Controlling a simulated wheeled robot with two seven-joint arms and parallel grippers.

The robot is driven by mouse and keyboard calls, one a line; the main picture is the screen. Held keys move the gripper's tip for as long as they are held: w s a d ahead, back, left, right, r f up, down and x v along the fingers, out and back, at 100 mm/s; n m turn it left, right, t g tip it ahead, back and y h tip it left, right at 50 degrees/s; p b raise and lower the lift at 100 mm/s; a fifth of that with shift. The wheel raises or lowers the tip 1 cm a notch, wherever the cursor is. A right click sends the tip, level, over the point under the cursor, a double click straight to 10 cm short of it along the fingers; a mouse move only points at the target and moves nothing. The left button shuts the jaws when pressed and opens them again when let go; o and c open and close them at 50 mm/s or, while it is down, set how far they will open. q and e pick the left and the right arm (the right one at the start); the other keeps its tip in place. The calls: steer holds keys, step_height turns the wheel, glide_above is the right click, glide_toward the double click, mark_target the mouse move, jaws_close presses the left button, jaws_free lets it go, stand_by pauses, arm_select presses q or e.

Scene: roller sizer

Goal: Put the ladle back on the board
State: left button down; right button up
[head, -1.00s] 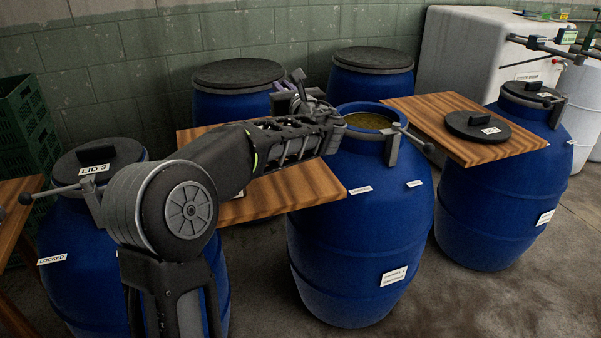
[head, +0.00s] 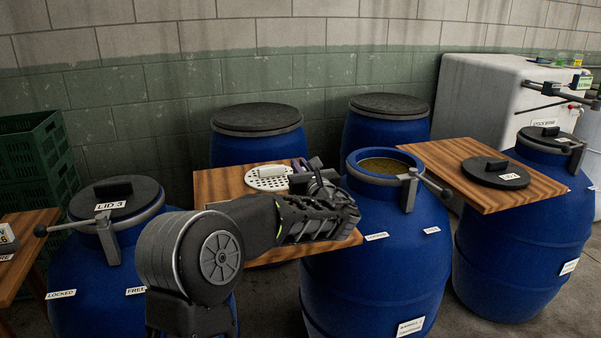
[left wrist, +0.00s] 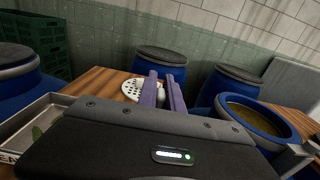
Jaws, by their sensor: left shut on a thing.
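The ladle, a pale disc with holes (head: 268,178), is over the back of the wooden board (head: 222,186) between the barrels. I cannot tell if the disc touches the board or hangs just above it. My left gripper (head: 302,170) is at the right of the disc, low over the board. In the left wrist view the purple fingers (left wrist: 164,90) are shut on the ladle, with a pale part between them and the disc (left wrist: 131,90) to their left. The ladle's handle is mostly hidden by the gripper. My right gripper is not in view.
An open blue barrel (head: 345,195) with brownish contents stands right of the board. A second board (head: 535,185) holds a dark lid (head: 495,172). A closed barrel with LID 3 (head: 110,205) stands at left. A metal tray (left wrist: 62,99) with green bits shows in the left wrist view.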

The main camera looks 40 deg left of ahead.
arm_select(q)
steer(key=shift+f, duration=0.5)
steer(key=c, duration=1.5)
jaws_free()
steer(key=shift+d, duration=0.15)
steer(key=v, duration=1.1)
steer(key=shift+s+d+b, duration=0.3)
